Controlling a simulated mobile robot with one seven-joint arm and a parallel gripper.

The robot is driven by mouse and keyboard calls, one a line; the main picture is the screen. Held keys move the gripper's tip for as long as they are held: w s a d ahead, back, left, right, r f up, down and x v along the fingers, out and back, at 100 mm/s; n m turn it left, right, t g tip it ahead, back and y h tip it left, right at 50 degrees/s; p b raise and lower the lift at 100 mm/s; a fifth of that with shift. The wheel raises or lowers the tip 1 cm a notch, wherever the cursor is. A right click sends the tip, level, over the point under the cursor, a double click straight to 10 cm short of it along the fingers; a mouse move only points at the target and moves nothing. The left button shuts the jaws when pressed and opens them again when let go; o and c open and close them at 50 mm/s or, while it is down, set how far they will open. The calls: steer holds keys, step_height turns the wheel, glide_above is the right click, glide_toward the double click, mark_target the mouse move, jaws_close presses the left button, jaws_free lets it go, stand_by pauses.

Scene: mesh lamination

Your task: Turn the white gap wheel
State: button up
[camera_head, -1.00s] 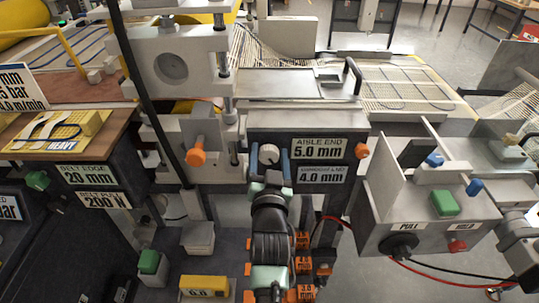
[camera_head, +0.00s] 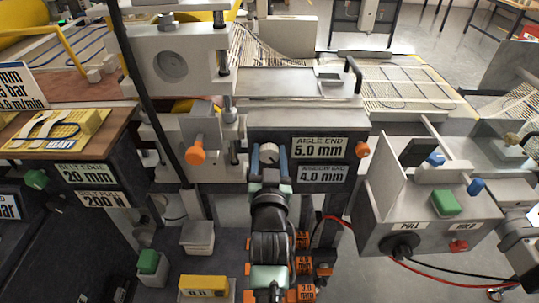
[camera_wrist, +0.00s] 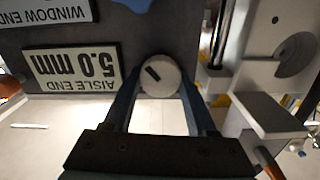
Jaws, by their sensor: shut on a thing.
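The white gap wheel (camera_head: 269,153) is a small round knob on the dark front panel, left of the "AISLE END 5.0 mm" label (camera_head: 319,147). In the wrist view the wheel (camera_wrist: 168,80) faces me, with a short slanted dark mark on its face. My gripper (camera_head: 269,161) reaches up to the wheel from the front. In the wrist view my gripper (camera_wrist: 160,92) has one blue-grey finger on each side of the wheel and is shut on it. Part of the wheel's lower rim is hard to make out between the fingers.
An orange knob (camera_head: 196,156) sticks out left of the wheel and another (camera_head: 361,150) right of the label. A "4.0 mm" label (camera_head: 322,174) is below. A grey control box (camera_head: 425,238) with a green button stands at the right. A dark hose (camera_head: 140,85) crosses at the left.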

steer(key=n, duration=0.4)
steer(key=shift+n, duration=0.3)
steer(key=n, duration=0.4)
steer(key=shift+a+n, duration=0.15)
steer(key=shift+n, duration=0.15)
steer(key=n+p, duration=0.2)
steer(key=n, duration=0.2)
steer(key=shift+a+f, duration=0.1)
steer(key=shift+f+n+p, duration=0.15)
steer(key=shift+n+p, duration=0.4)
steer(key=shift+n, duration=1.85)
steer(key=o, duration=1.1)
